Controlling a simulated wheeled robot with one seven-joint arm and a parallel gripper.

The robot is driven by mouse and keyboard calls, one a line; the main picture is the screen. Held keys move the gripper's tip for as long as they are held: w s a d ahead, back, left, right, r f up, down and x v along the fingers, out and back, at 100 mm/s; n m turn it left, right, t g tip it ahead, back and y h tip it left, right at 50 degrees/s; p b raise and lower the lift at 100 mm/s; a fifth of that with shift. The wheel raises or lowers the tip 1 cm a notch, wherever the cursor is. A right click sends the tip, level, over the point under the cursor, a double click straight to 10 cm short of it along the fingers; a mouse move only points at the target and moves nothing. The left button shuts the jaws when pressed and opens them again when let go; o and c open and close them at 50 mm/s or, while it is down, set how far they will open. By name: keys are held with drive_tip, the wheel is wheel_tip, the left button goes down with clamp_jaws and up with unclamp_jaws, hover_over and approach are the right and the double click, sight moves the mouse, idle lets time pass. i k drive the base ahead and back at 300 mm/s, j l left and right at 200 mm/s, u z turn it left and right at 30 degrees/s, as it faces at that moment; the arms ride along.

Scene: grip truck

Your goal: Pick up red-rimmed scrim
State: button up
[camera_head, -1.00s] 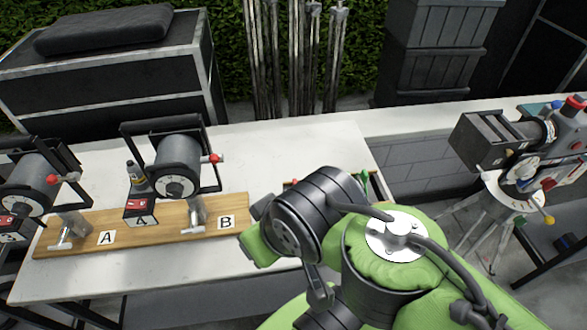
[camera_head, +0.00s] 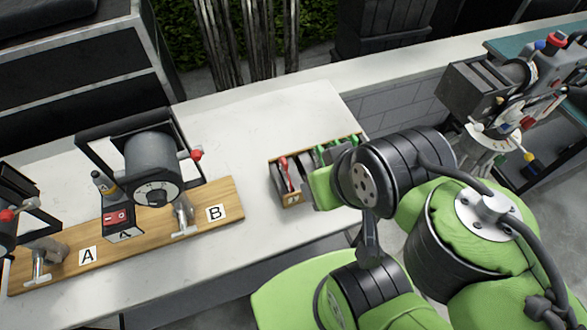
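A red-rimmed scrim (camera_head: 284,171) stands in the left part of a small slotted wooden box (camera_head: 292,199) on the white table. Its red edge and part of its flat face show. My arm reaches in from the lower right, and its green and black links cover the right side of the box. My gripper itself does not show; it is hidden behind these links or out of the picture.
Green-edged pieces (camera_head: 322,153) stand in the same box, to the right of the red one. A wooden board (camera_head: 130,243) marked A and B carries lamps (camera_head: 152,168) at the left. The white table (camera_head: 250,130) is clear behind the box. A camera-like device (camera_head: 500,90) stands at the far right.

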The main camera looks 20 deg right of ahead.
sight(282, 164)
drive_tip(key=j+u, duration=0.15)
drive_tip(key=j, duration=0.3)
drive_tip(key=i+j+u, duration=0.15)
drive_tip(key=j, duration=0.3)
drive_tip(key=j+u, duration=0.15)
drive_tip(key=j, duration=0.3)
drive_tip(key=i, duration=0.05)
